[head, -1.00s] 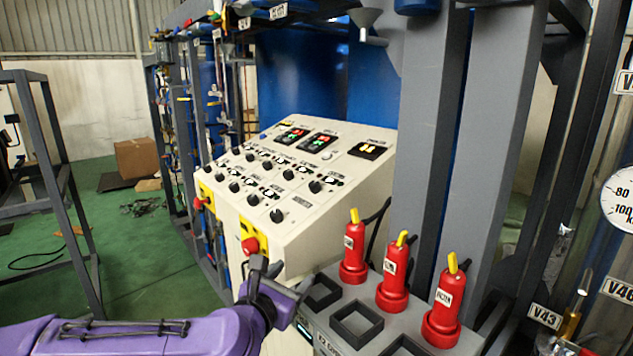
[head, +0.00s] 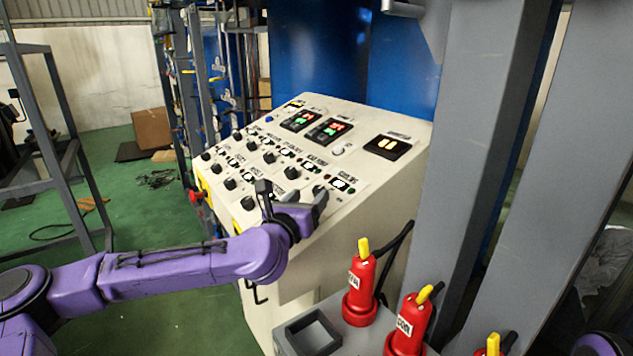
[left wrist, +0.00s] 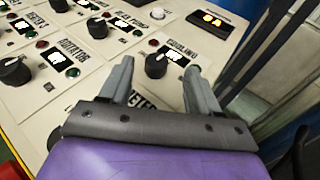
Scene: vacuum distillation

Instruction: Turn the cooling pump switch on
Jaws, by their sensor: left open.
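The cooling pump switch is a black round knob (left wrist: 157,65) with a white pointer mark, beside a label whose readable part says "COOLING", a small lit display and a green lamp. My left gripper (left wrist: 159,67) is open in the left wrist view. Its two grey fingers stand on either side of the knob, apart from each other, and I see no clear contact with it. In the head view my left gripper (head: 293,193) is over the near right part of the sloped cream control panel (head: 368,170), and hides the knob there. My right gripper is not in view.
More black knobs (head: 230,184) with lit displays fill the panel to the left. Red emergency button (head: 196,196) is on the panel's front side. Red bottles with yellow tips (head: 361,283) stand on a grey rack at the lower right. Grey posts (head: 492,120) rise right of the panel.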

